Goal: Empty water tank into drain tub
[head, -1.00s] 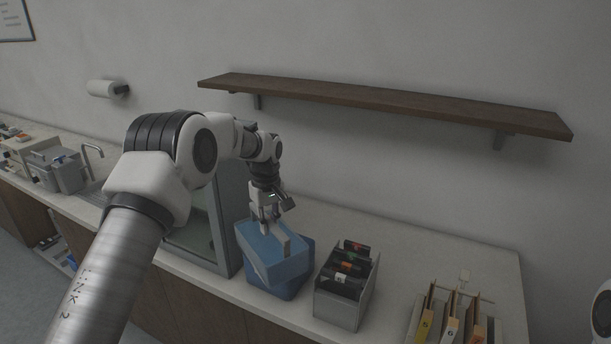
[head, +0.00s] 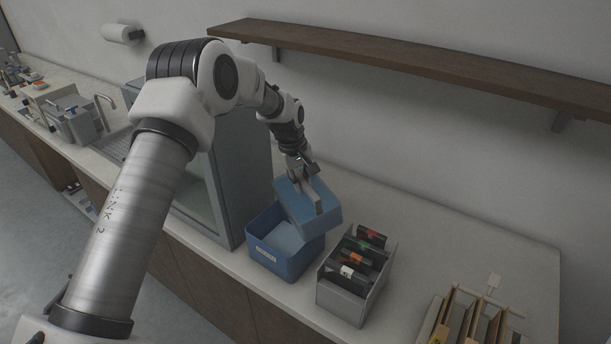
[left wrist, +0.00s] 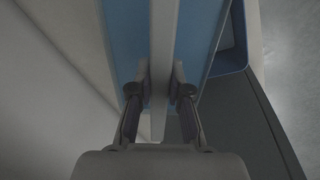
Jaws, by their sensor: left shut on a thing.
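The water tank (head: 324,217) is a blue box with a grey handle bar (head: 313,195) on top. My left gripper (head: 306,180) is shut on this handle; in the left wrist view the fingers (left wrist: 160,92) close on the grey bar from both sides, with the blue tank (left wrist: 125,38) beneath. The tank is tilted over the back right side of the drain tub (head: 283,266), a darker blue open box with a pale label. A pale blue surface shows inside the tub; I cannot tell whether it is water. A tub corner (left wrist: 236,62) shows in the wrist view. My right gripper is out of view.
A grey bin (head: 343,298) of dark packets stands close right of the tub. A grey cabinet with a glass front (head: 196,212) stands close left. A brown shelf (head: 420,68) hangs above. The counter (head: 450,240) is clear behind the bin. Upright folders (head: 470,322) stand further right.

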